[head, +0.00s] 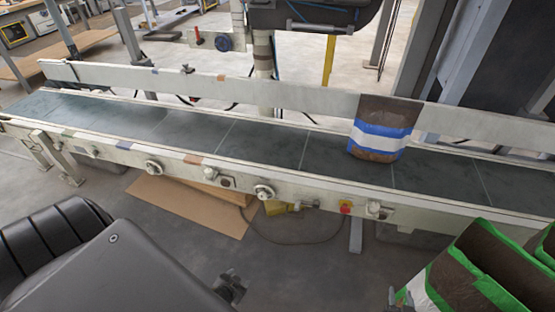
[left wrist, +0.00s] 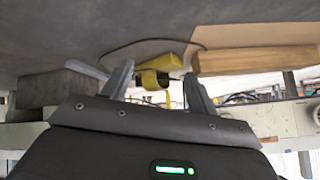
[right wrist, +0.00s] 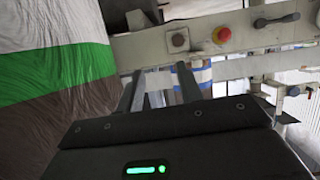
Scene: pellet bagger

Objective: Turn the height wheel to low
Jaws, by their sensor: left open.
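A blue round wheel (head: 224,43) sits on a pale crossbar beyond the conveyor, beside a small red handle (head: 200,38). I cannot read any height marking on it. Several pale round knobs, such as one at the middle (head: 264,191), sit on the conveyor's front rail. My left gripper (head: 232,288) is low in front of the conveyor, apart from it; in the left wrist view its fingers (left wrist: 160,85) are spread and empty. My right gripper (head: 400,298) is at the lower right beside the green-edged bags; in the right wrist view its fingers (right wrist: 158,88) are apart and empty.
A brown, blue and white bag (head: 379,128) stands on the dark conveyor belt (head: 250,140). Brown and green bags (head: 480,265) are at the lower right. A red button (head: 346,207) is on the front rail. Cardboard (head: 190,205) and a yellow object (head: 275,208) lie beneath.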

